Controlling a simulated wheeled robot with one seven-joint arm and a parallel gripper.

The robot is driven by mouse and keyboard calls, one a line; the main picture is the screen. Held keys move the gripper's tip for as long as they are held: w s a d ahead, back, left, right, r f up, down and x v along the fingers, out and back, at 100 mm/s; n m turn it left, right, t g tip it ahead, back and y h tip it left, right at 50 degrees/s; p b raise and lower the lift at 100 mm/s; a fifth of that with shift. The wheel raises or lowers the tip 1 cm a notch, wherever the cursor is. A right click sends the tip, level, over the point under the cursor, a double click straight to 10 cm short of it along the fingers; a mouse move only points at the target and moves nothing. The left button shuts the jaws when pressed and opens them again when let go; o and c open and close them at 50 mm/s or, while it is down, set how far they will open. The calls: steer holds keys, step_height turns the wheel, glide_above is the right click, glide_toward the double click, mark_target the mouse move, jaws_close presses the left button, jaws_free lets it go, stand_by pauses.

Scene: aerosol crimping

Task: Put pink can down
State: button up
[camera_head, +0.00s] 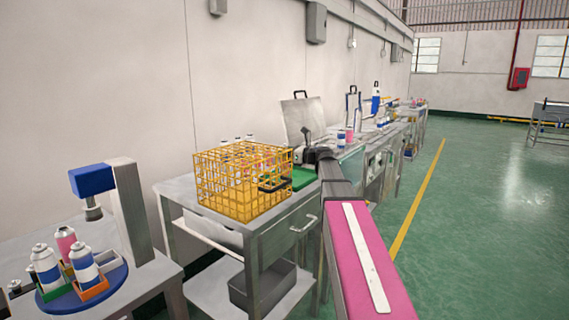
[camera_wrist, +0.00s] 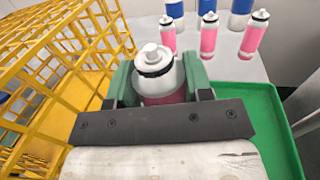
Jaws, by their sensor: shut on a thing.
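The pink can (camera_wrist: 160,75) shows in the wrist view with a white cap and shoulder, a dark ring and a pink body. It stands between the green fingers of my gripper (camera_wrist: 157,85), which is shut on it. The can's lower part is hidden by the gripper. A green tray (camera_wrist: 262,112) lies to the right of the gripper, and I cannot tell whether the can touches anything below. In the head view my gripper (camera_head: 319,155) is over the bench beside the green tray (camera_head: 302,178); the held can cannot be made out there.
A yellow wire crate (camera_head: 242,182) with cans stands close on the left, also in the wrist view (camera_wrist: 62,70). Several pink cans (camera_wrist: 208,37) and blue cans (camera_wrist: 240,12) stand beyond the gripper. A blue turntable (camera_head: 62,300) with cans is at lower left.

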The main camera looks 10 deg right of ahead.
steer(key=shift+f, duration=1.85)
steer(key=o, duration=1.2)
steer(key=shift+f, duration=0.1)
steer(key=shift+o, duration=0.2)
steer(key=shift+s+d, duration=0.1)
steer(key=v, duration=1.1)
steer(key=shift+s+d, duration=0.2)
steer(key=shift+d, duration=0.1)
